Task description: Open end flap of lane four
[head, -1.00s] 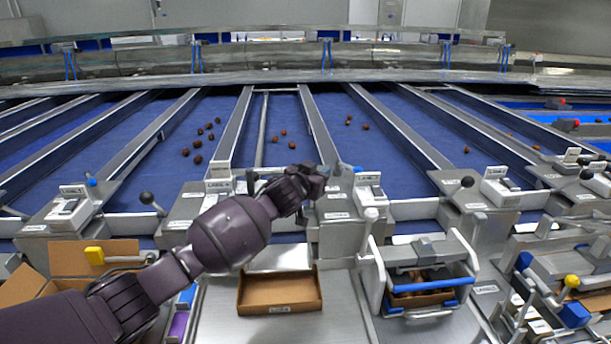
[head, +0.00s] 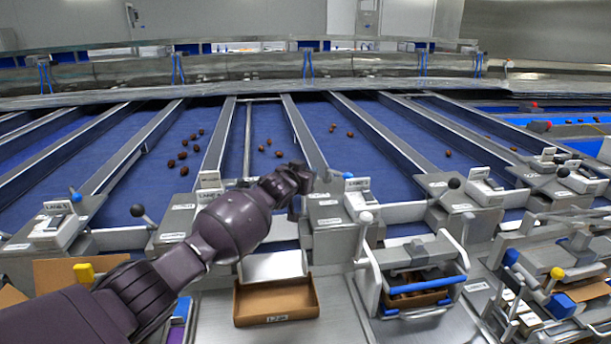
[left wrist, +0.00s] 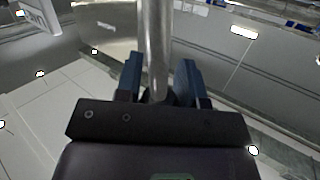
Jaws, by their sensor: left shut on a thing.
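My left gripper (head: 298,178) is at the front end of a blue belt lane (head: 262,180), in the middle of the head view. In the left wrist view its dark blue fingers (left wrist: 158,82) are shut around an upright grey metal rod (left wrist: 155,40). The rod's ends are out of that view, and my gripper covers the rod in the head view. A lane label box (head: 357,193) stands just right of the gripper; its small print is hard to read. The end flap behind my arm is mostly hidden, so I cannot tell its position. My right gripper is not in view.
Black-knobbed levers (head: 137,210) stand at neighbouring lanes. Brown dates (head: 279,154) lie on several belts. An open carton (head: 276,316) sits below my forearm. A blue-handled frame (head: 421,277) stands to its right, and a yellow handle (head: 85,272) is at left.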

